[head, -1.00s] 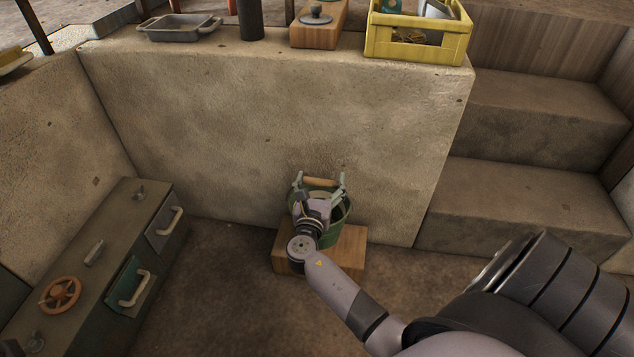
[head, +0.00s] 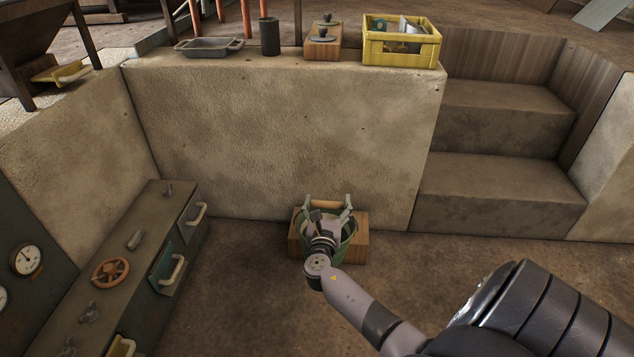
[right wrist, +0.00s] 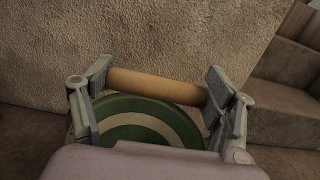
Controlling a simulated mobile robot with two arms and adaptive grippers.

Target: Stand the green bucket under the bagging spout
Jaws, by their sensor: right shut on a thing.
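The green bucket (head: 348,232) is in front of a pale wall in the head view, over a wooden block. My right gripper (head: 328,203) is shut on its wooden handle. In the right wrist view the fingers press on the two ends of the handle (right wrist: 155,86), with the green bucket (right wrist: 125,106) below it. My arm hides part of the bucket, and I cannot tell whether its base touches the block. A dark hopper (head: 32,35) with a yellow chute-like part (head: 62,72) stands at the upper left; I cannot tell whether this is the bagging spout. My left gripper is out of view.
The wooden block (head: 361,236) stands on the floor by the wall (head: 270,130). A dark cabinet (head: 125,250) with a handwheel and drawers is at the left. Steps (head: 500,180) rise at the right. A yellow crate (head: 402,48) and a grey tray (head: 208,47) sit on the ledge.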

